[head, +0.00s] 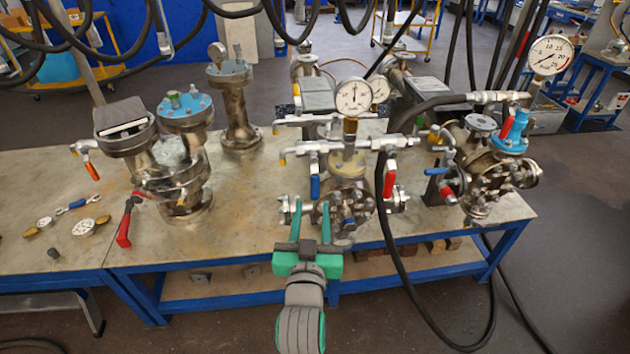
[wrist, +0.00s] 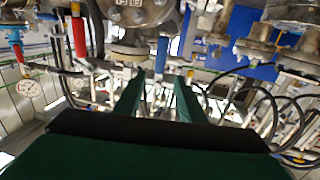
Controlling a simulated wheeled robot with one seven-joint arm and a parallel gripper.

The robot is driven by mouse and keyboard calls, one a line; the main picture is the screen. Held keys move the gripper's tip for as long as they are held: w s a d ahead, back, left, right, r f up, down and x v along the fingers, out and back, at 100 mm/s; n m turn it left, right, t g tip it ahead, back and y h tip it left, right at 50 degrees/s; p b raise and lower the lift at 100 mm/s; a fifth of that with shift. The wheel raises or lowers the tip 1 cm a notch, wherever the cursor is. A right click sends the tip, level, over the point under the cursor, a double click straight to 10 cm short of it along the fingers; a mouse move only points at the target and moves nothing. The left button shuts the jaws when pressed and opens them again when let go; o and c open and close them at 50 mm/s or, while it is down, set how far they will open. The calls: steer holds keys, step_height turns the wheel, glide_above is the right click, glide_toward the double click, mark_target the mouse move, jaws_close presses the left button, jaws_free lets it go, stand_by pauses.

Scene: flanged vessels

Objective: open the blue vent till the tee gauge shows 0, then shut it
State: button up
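The blue vent handle (head: 315,187) hangs down from the silver pipework left of the middle flanged vessel (head: 347,205). The tee gauge (head: 353,97) stands on top of this assembly; its needle points roughly upward, away from the low end of the dial, but I cannot read the exact value. My gripper (head: 311,205) is in front of the vessel, just below the blue handle, with its green fingers apart and nothing held. In the wrist view the blue handle (wrist: 162,52) lies beyond and between the fingertips (wrist: 160,80), apparently not touched.
A red handle (head: 389,179) hangs right of the blue one and also shows in the wrist view (wrist: 78,35). A black hose (head: 385,225) loops down at the right. Other vessels (head: 180,165) stand left, and a larger gauge (head: 550,55) is at right.

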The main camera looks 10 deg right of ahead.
mark_target(315, 184)
steer(key=w, duration=0.3)
steer(key=w+d, duration=0.1)
steer(key=w, duration=0.3)
steer(key=w+d, duration=0.1)
steer(key=w, duration=0.2)
steer(key=shift+w, duration=0.3)
jaws_close()
